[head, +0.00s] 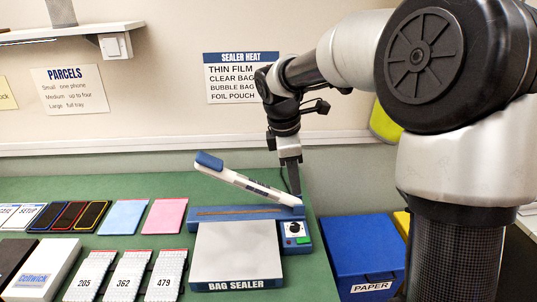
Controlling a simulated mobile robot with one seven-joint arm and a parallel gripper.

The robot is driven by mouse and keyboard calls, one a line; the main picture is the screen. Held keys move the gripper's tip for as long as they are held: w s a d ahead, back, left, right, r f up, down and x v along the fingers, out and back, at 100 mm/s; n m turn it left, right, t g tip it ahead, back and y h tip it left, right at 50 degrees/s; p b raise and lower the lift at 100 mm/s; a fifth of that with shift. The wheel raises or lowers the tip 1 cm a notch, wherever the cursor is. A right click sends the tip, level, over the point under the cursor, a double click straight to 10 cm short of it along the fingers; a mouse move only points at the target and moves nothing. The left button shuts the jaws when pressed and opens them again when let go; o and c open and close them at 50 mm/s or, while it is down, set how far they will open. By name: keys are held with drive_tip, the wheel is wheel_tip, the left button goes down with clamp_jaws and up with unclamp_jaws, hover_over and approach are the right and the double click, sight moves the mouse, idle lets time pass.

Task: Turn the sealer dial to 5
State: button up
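The bag sealer (238,214) stands on the green bench, with a blue body and a pale front platform labelled BAG SEALER. Its white lever with a blue handle (209,161) is raised, tilted up to the left. The sealer dial (293,228) is a small dark knob on a white face at the right end of the body. Its setting is too small to read. My gripper (294,188) points down above the right end of the sealer, higher than the dial and apart from it. Its fingers look close together from this side; any gap between them cannot be made out.
A green-lit switch (303,240) sits just below the dial. Phones, coloured pads and numbered stacks (129,275) lie left of the sealer. A blue PAPER bin (362,250) stands right of the bench edge. A SEALER HEAT sign (240,78) hangs behind, partly hidden by my arm.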

sight(295, 225)
drive_tip(key=w+d+f+n+g+y, duration=0.1)
drive_tip(key=w+d+f+n+y, duration=0.15)
drive_tip(key=w+f+n, duration=0.5)
drive_tip(key=f, duration=0.6)
drive_tip(key=w+f+m, duration=0.1)
drive_tip(key=f, duration=0.5)
drive_tip(key=w+f+m, duration=0.1)
drive_tip(key=f, duration=0.5)
drive_tip(key=shift+w+d+m+p, duration=0.15)
drive_tip(key=shift+d+m+p, duration=0.15)
drive_tip(key=shift+d, duration=0.1)
drive_tip(key=shift+c, duration=0.3)
drive_tip(key=c, duration=0.7)
